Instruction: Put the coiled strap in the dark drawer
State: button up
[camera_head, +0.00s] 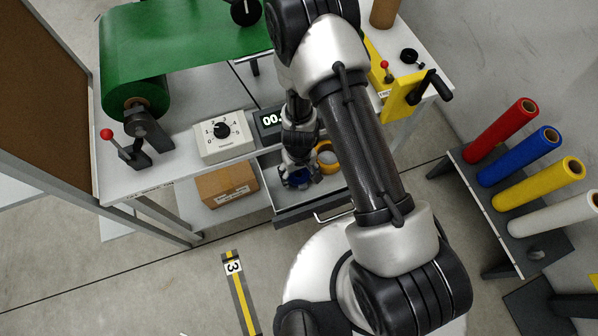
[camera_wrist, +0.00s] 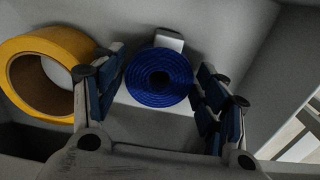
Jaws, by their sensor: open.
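The coiled strap (camera_wrist: 158,77) is a blue spiral roll, seen end-on in the wrist view with a pale plate-like piece behind it. My gripper (camera_wrist: 161,86) is open, with one finger on each side of the strap. I cannot tell whether the fingers touch it. In the head view my gripper (camera_head: 297,180) reaches down into the open dark drawer (camera_head: 300,213) under the bench, and largely hides the strap there. A yellow tape roll (camera_head: 326,157) lies in the drawer, and it shows left of my fingers in the wrist view (camera_wrist: 28,75).
A cardboard box (camera_head: 226,192) sits left of the drawer on a lower shelf. A timer box (camera_head: 222,136) and a numeric display (camera_head: 272,121) stand on the bench above. A rack with coloured rolls (camera_head: 515,215) stands at the right.

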notch_tip(320, 180, up, 13)
jog(key=p, duration=1.2)
jog(key=shift+f, duration=0.2)
notch_tip(320, 180, up, 28)
jog(key=m+t+y, duration=0.1)
jog(key=t, duration=0.1)
send_over(299, 175)
jog(key=w+d, duration=0.2)
jog(key=w, duration=0.1)
jog(key=s+d+r+m+t, duration=0.1)
jog(key=s+d+r, duration=0.3)
jog(key=s+r, duration=0.4)
jog(key=s+d+r+m+t+h, duration=0.1)
jog(key=s+d+r, duration=0.4)
jog(key=s+r, duration=0.3)
jog(key=shift+s+r+t, duration=0.3)
jog(key=shift+s+r, duration=0.1)
jog(key=shift+r, duration=0.1)
